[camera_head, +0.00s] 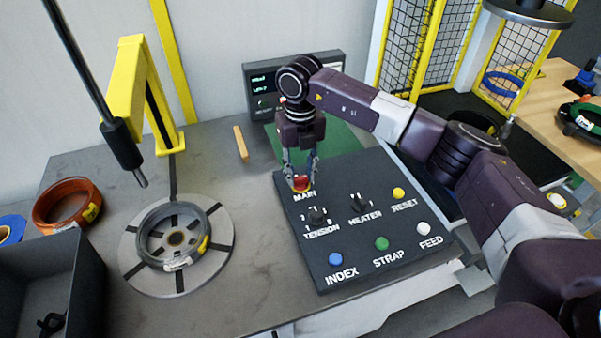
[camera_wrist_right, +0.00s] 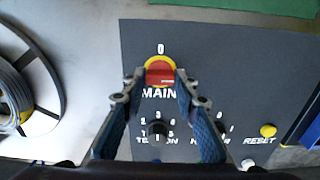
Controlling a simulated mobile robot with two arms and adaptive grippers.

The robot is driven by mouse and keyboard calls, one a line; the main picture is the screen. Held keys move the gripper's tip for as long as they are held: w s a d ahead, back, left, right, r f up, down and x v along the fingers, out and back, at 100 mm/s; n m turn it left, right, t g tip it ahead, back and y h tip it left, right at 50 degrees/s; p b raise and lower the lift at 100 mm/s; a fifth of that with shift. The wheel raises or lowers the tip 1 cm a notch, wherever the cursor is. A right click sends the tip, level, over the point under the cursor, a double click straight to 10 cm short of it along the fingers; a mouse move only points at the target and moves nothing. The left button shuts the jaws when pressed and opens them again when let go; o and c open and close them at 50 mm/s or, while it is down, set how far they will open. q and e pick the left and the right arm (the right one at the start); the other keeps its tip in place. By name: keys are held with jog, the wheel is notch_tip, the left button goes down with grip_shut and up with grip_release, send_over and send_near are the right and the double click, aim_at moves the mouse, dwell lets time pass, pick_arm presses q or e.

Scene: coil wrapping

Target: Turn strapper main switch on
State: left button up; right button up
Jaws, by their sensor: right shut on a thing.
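The strapper's main switch (camera_head: 301,183) is a red knob on a yellow round base, at the upper left of the dark control panel (camera_head: 310,255), above the word MAIN. My right gripper (camera_head: 301,178) points down over it with its fingertips at the knob. In the right wrist view the main switch (camera_wrist_right: 160,73) sits between the two fingertips (camera_wrist_right: 157,83) of my right gripper, which is shut on it. The knob's red bar lies across the picture there, and a 0 mark is above it. My left gripper is not in view.
The panel also holds the TENSION knob (camera_head: 316,215), HEATER knob (camera_head: 360,203) and the yellow RESET button (camera_head: 398,193). Blue INDEX (camera_head: 335,259), green STRAP (camera_head: 382,243) and white FEED (camera_head: 423,228) buttons line the front. A coil (camera_head: 172,236) lies on the round turntable (camera_head: 212,272) at left.

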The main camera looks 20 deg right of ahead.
aim_at(301, 177)
jog(key=shift+r, duration=0.1)
jog(key=o, duration=1.2)
jog(key=shift+c, duration=0.2)
notch_tip(301, 177, up, 12)
